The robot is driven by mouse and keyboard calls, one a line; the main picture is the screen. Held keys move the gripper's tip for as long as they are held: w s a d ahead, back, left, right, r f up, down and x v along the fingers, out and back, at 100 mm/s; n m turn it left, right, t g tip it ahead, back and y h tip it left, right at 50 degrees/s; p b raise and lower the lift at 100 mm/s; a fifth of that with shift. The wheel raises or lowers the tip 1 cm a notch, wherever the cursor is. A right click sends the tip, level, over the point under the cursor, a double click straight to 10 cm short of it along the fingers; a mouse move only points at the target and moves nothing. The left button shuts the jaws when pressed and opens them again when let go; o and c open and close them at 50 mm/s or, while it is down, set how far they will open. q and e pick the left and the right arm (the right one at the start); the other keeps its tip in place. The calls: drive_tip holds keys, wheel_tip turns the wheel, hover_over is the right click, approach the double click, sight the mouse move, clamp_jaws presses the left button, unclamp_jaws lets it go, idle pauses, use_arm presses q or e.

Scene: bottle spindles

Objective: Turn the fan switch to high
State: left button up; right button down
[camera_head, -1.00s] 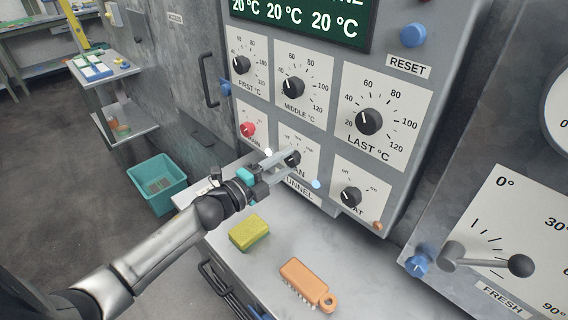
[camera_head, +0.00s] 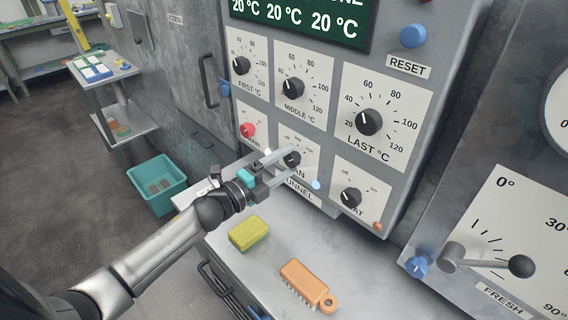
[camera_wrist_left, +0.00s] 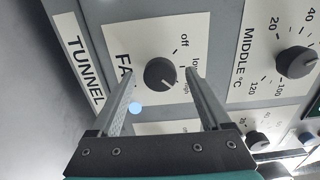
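The fan switch is a small black knob (camera_head: 292,158) on a white plate of the control panel, below the middle temperature dial. My left gripper (camera_head: 304,169) is open in front of the plate, one finger on each side of the knob. Gaps show between the fingers and the knob. The word on the plate is partly hidden by a finger. My right gripper is not in view.
The red knob (camera_head: 248,130) and another black knob (camera_head: 350,197) flank the fan plate. The middle dial (camera_head: 293,88) is above. A yellow sponge (camera_head: 248,233) and an orange brush (camera_head: 308,285) lie on the counter below. A lever (camera_head: 487,259) is at right.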

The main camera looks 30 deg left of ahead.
use_arm(q)
drive_tip(key=v, duration=1.5)
drive_tip(key=shift+s+p, duration=0.15)
drive_tip(key=shift+p, duration=0.15)
drive_tip(key=shift+a, duration=0.1)
